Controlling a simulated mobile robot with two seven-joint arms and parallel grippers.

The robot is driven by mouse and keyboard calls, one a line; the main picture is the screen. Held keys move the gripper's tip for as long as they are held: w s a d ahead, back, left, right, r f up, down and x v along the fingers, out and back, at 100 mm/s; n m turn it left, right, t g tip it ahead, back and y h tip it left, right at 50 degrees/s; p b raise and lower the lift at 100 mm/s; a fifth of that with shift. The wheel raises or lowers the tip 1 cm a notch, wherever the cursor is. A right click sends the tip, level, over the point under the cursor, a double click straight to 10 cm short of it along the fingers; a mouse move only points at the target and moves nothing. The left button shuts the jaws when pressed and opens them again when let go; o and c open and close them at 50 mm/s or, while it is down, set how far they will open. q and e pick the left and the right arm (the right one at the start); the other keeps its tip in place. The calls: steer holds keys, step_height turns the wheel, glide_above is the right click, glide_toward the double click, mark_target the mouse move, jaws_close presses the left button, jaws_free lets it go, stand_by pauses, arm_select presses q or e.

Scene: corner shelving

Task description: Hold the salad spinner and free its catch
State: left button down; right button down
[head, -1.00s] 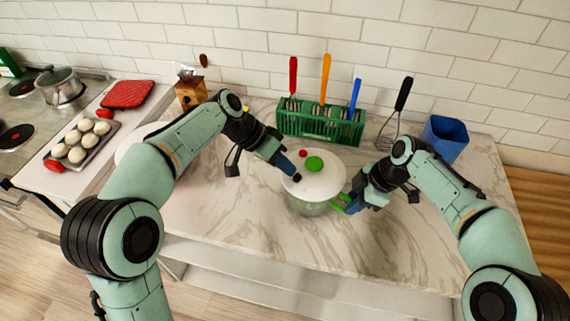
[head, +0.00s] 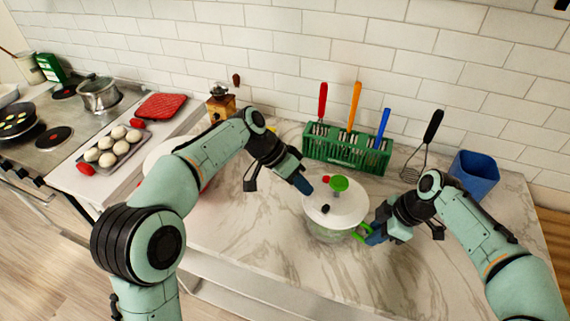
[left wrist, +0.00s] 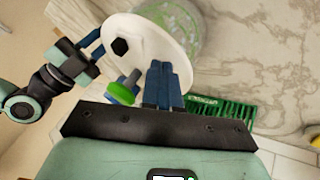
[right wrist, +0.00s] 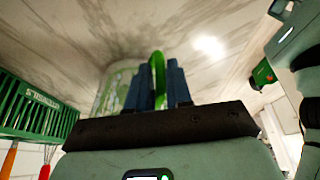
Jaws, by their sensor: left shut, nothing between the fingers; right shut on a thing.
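The salad spinner has a white lid (head: 350,207) and a see-through bowl (head: 325,234), and stands upright on the counter. A green knob (head: 339,184) stands up on a stem from the lid; it also shows in the left wrist view (left wrist: 120,93). A red button (head: 326,179) and a black knob (head: 325,209) are on the lid. My left gripper (head: 304,187) is shut and empty at the lid's left edge, close to the red button; I cannot tell whether it touches. My right gripper (head: 372,237) is shut on the green side handle (right wrist: 157,66).
A green rack (head: 345,152) with colored-handled utensils stands behind the spinner. A whisk (head: 424,145) and blue container (head: 473,175) are at the back right. A white round thing (head: 165,155) is behind my left arm. The counter in front is clear.

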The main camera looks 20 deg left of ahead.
arm_select(q)
steer(key=v, duration=0.9)
steer(key=shift+r, duration=0.35)
steer(key=shift+s, duration=0.15)
arm_select(e)
steer(key=c, duration=1)
jaws_free()
steer(key=shift+o, duration=0.2)
